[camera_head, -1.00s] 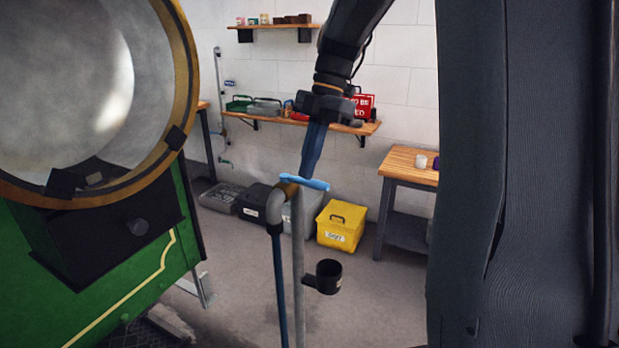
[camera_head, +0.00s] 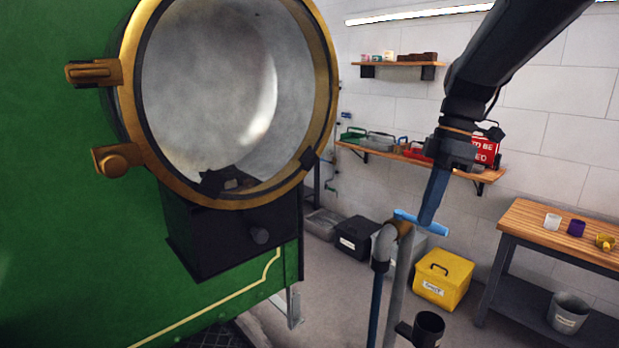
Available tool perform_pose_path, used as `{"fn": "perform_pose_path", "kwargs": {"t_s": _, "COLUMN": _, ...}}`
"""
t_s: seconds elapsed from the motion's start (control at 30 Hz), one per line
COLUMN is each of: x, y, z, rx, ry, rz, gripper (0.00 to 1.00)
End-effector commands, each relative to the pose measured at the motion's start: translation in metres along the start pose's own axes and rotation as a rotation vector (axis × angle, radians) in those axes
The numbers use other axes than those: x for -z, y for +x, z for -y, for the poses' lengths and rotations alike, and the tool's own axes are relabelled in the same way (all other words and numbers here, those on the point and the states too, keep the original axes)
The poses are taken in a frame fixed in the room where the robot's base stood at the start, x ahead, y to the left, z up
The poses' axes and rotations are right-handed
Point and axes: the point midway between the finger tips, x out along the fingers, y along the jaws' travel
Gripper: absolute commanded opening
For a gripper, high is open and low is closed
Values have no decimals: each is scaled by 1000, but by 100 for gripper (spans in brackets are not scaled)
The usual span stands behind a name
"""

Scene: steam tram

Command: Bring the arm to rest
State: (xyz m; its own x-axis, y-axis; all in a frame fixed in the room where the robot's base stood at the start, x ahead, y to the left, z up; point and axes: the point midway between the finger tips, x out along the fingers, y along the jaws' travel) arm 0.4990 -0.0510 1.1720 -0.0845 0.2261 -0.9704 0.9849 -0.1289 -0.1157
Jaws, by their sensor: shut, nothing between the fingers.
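My arm comes down from the top right. My gripper (camera_head: 430,218) points down, its slim blue fingers shut and empty. The fingertips overlap the light blue lever (camera_head: 408,216) on top of a standpipe (camera_head: 402,285) in the picture. I cannot tell whether they touch it or are in front of it.
The green tram (camera_head: 60,200) with its open round brass-rimmed door (camera_head: 328,90) fills the left. A black cup (camera_head: 428,328) hangs by the standpipe. Behind are a yellow box (camera_head: 442,276), a wall shelf (camera_head: 480,175) and a wooden bench (camera_head: 545,222) with a bucket (camera_head: 568,312) below.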

Motion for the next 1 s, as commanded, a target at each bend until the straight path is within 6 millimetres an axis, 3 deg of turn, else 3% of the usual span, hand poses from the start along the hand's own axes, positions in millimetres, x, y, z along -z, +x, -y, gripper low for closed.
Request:
{"fn": "perform_pose_path", "kwargs": {"t_s": 0.1, "x": 0, "y": 41, "z": 13, "rx": -32, "ry": 238, "rz": 44, "gripper": 0}}
{"fn": "perform_pose_path", "kwargs": {"t_s": 0.3, "x": -3, "y": 101, "z": 38, "rx": -119, "ry": 634, "rz": 88, "gripper": 0}}
{"fn": "perform_pose_path", "kwargs": {"t_s": 0.6, "x": -7, "y": 174, "z": 88, "rx": -267, "ry": 1160, "rz": 56, "gripper": 0}}
{"fn": "perform_pose_path", "kwargs": {"t_s": 0.8, "x": -8, "y": 198, "z": 109, "rx": -319, "ry": 1356, "rz": 10, "gripper": 0}}
{"fn": "perform_pose_path", "kwargs": {"t_s": 1.0, "x": -9, "y": 203, "z": 114, "rx": -331, "ry": 1405, "rz": -6, "gripper": 0}}
